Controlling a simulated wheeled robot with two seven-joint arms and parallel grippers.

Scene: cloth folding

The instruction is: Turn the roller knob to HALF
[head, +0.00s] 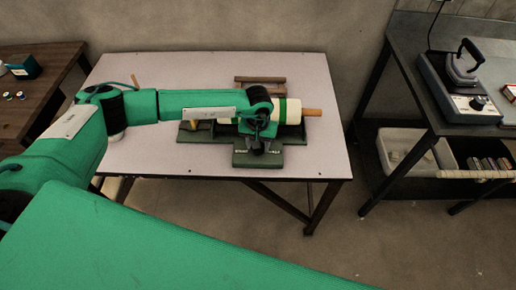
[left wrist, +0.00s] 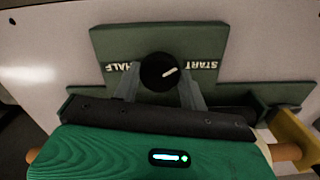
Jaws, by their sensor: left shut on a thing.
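The round black roller knob (left wrist: 157,71) sits on a green plate (left wrist: 120,42) in the left wrist view. Its white pointer mark points right and slightly up, towards the START label (left wrist: 202,64). The HALF label (left wrist: 122,66) is on the knob's left. My left gripper (left wrist: 160,90) is shut on the knob, with one grey finger on each side. In the head view my left gripper (head: 258,148) is over the front plate (head: 242,159) of the roller device and hides the knob. My right gripper is not in view.
The white roller (head: 291,112) with a wooden end (head: 313,112) lies behind my gripper on the pale table (head: 160,70). Wooden slats (head: 262,80) lie behind it. A side bench (head: 405,40) on the right holds an iron (head: 462,68). A brown table (head: 55,58) stands left.

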